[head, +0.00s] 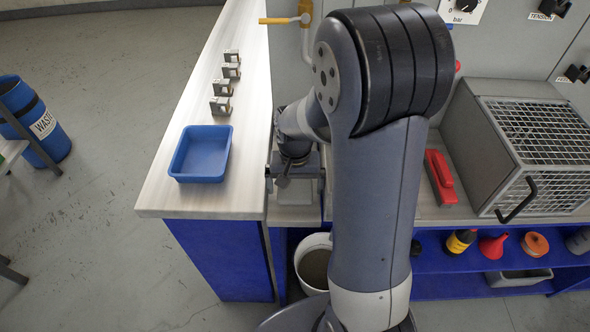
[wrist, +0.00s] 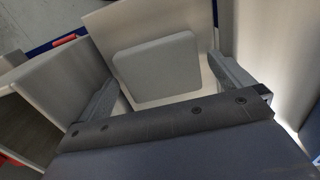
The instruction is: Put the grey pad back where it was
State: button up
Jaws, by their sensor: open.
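The grey pad (wrist: 158,66) is a rounded, nearly square slab on a pale surface in the wrist view. It lies between the two fingers of my gripper (wrist: 163,74), which stand apart on either side of it. Narrow gaps show between pad and fingers, so the pad looks ungripped. In the head view my gripper (head: 294,174) is low beside the inner edge of the pale counter, partly behind my arm. I cannot make out the pad for certain there.
The pale counter (head: 172,178) holds a blue tray (head: 201,154) and several small metal blocks (head: 222,88). A red-handled tool (head: 440,178) and a wire-fronted grey box (head: 480,135) stand right of my arm. A bucket (head: 313,264) is below.

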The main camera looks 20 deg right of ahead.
aim_at(295, 189)
notch_tip(295, 189, up, 12)
jog(key=shift+f, duration=0.15)
